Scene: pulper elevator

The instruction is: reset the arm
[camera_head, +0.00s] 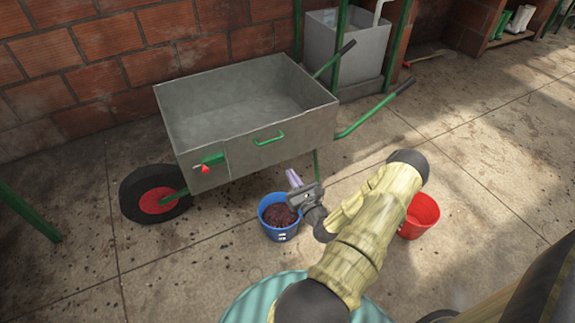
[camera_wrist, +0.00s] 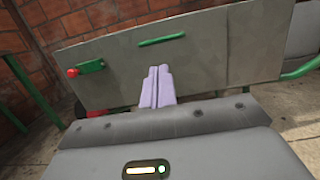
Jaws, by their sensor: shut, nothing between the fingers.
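My gripper (camera_head: 292,178) has two pale purple fingers and is held above the right rim of the blue bucket, in front of the wheelbarrow. In the wrist view its fingers (camera_wrist: 158,87) lie side by side, shut with nothing between them, pointing at the wheelbarrow's grey side wall. My arm, in a yellowish cloth sleeve, is bent and reaches in from the bottom of the head view. It hides part of the floor between the two buckets.
A grey wheelbarrow (camera_head: 228,147) with green handles stands near the brick wall. A blue bucket (camera_head: 281,233) holds dark red contents. A red bucket (camera_head: 424,213) stands right of my arm. A teal round surface (camera_head: 250,300) is at the bottom. Open floor lies right.

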